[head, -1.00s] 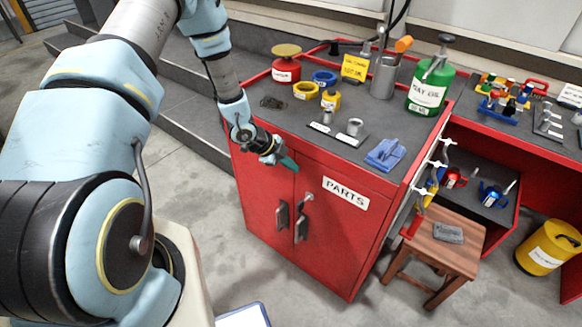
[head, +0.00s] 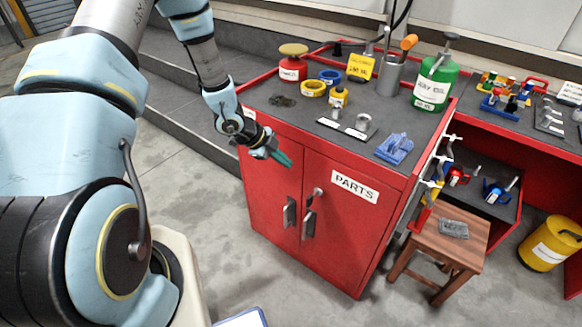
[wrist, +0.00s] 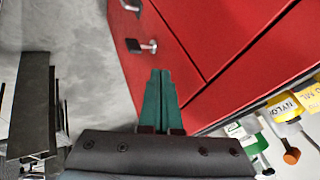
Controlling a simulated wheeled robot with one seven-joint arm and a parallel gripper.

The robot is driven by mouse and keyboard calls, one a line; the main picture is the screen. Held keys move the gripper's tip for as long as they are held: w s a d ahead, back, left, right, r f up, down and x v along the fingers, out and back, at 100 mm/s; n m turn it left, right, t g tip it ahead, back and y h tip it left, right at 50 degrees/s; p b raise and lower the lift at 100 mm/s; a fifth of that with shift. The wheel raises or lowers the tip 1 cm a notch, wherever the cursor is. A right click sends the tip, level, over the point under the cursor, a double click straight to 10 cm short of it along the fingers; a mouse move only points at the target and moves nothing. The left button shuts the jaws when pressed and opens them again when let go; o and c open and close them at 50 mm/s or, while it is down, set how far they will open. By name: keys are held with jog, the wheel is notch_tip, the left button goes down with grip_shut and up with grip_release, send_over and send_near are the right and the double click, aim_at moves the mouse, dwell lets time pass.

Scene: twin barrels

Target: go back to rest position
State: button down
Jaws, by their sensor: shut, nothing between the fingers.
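My gripper (head: 284,158) is in front of the upper left part of the red cabinet's doors in the head view, just below the cabinet's top edge. Its green fingers are together and hold nothing; they also show closed in the wrist view (wrist: 160,92). In the wrist view the red cabinet (wrist: 215,35) lies beyond the fingertips, with its door handles at the upper left of the fingers. My arm reaches in from the upper left of the head view. Whether the fingers touch the cabinet cannot be told.
The red cabinet (head: 270,205) carries cans, yellow and blue rings, a green oil can (head: 434,85) and a blue clamp-like part (head: 394,148).

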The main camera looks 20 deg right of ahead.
jog(key=w+a+r+n+t+y, duration=0.2)
jog(key=w+a+r+n+y, duration=0.1)
jog(key=a+r+n, duration=0.65)
jog(key=w+a+r+n+t+y, duration=0.3)
jog(key=a+r+n, duration=0.3)
jog(key=a, duration=0.7)
jog(key=s+a+r+n+g, duration=0.1)
jog(key=s+a+r+n, duration=0.2)
jog(key=s+a+n, duration=0.1)
jog(key=s+a+r+n+g+y, duration=0.1)
jog(key=s+a+r+n, duration=0.3)
jog(key=s+n, duration=0.3)
jog(key=shift+s+a+r+g, duration=0.3)
jog(key=shift+s+a+g, duration=0.1)
jog(key=shift+s, duration=0.45)
